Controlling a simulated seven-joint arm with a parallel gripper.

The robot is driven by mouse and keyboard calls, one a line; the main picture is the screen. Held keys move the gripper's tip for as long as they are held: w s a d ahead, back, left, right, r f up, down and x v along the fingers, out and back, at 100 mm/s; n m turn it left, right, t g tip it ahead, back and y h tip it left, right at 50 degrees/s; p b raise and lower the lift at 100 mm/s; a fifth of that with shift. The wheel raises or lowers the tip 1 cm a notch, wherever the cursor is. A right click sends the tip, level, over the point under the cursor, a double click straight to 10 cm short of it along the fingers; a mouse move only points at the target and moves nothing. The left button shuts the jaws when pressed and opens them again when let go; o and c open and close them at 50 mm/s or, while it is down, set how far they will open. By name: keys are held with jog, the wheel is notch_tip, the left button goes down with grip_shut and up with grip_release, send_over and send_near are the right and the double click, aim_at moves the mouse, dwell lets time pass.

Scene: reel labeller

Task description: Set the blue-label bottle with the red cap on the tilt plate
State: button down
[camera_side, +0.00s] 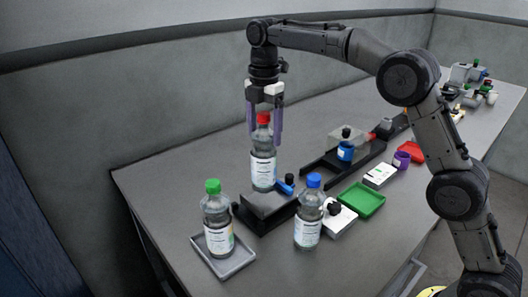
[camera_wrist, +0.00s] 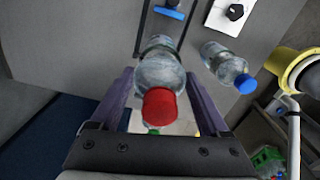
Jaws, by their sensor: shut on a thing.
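The bottle with the red cap (camera_side: 263,163) stands upright between the fingers of my gripper (camera_side: 264,138), its label pale with a blue tint. My gripper is shut on it near the top, from above. The base of the bottle is at the dark tilt plate (camera_side: 262,204); I cannot tell whether it rests on it or hangs just above. In the wrist view the red cap (camera_wrist: 160,106) and clear shoulder show between the purple fingers (camera_wrist: 158,76), and the bottle hides most of what lies under it.
A green-capped bottle (camera_side: 217,222) stands on a grey tray (camera_side: 235,262) at front left. A blue-capped bottle (camera_side: 308,215) stands close at right, beside a white box with a black knob (camera_side: 340,218). A green tray (camera_side: 362,199) lies beyond. The front right table is clear.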

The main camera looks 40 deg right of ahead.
aim_at(265, 113)
jog(key=shift+f, duration=2.4)
grip_release()
jog(key=shift+f, duration=0.15)
notch_tip(265, 113, up, 12)
jog(key=shift+w+f, duration=0.1)
jog(key=shift+f, duration=0.15)
jog(key=shift+r, duration=0.45)
